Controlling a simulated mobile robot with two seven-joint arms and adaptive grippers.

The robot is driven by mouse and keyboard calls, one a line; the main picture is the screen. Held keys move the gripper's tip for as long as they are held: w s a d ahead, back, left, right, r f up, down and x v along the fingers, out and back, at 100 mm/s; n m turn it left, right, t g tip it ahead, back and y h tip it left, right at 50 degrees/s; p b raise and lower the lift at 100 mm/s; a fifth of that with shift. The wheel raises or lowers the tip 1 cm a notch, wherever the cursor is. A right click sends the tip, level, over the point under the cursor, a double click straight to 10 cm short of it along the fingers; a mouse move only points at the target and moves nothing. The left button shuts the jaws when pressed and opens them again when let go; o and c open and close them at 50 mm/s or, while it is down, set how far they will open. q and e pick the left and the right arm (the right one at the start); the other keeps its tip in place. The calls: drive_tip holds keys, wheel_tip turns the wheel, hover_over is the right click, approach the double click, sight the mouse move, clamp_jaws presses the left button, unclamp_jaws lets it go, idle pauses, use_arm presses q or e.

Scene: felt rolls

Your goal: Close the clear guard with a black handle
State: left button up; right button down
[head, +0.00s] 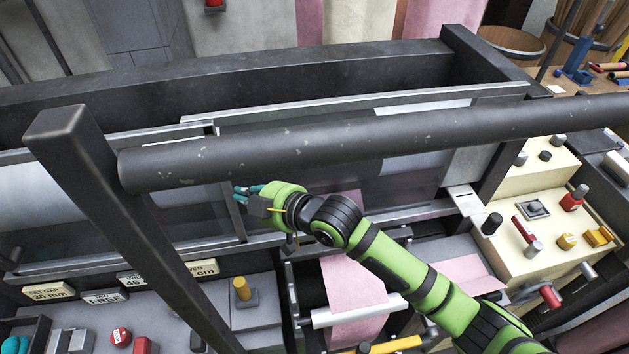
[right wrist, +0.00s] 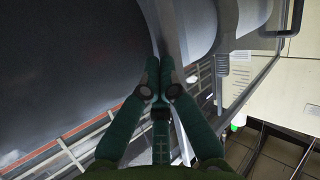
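A clear guard in a grey metal frame (head: 400,212) covers the right part of the machine, in front of pale rolls. Its frame also shows in the right wrist view (right wrist: 256,84), with a black handle (right wrist: 291,17) at the upper right. A second clear panel (head: 190,213) covers the left part; its right edge meets the first guard. My right gripper (head: 243,192) is at this meeting edge. In the right wrist view its fingers (right wrist: 160,68) are together beside a grey upright bar (right wrist: 173,30); I see nothing clearly held. My left gripper is out of view.
A thick dark bar (head: 400,133) crosses in front of the guards, above my right gripper, joined to a dark post (head: 110,190). A cream control box (head: 535,225) with knobs stands at the right. Pink felt (head: 350,290) hangs below. Buttons and labels line the lower left.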

drive_tip(key=shift+s+a, duration=0.1)
drive_tip(key=shift+a, duration=0.3)
drive_tip(key=shift+s+a, duration=0.1)
drive_tip(key=shift+a, duration=0.4)
drive_tip(key=shift+w+d, duration=0.25)
drive_tip(key=shift+d, duration=1)
drive_tip(key=shift+w+d, duration=0.25)
drive_tip(key=shift+d, duration=0.95)
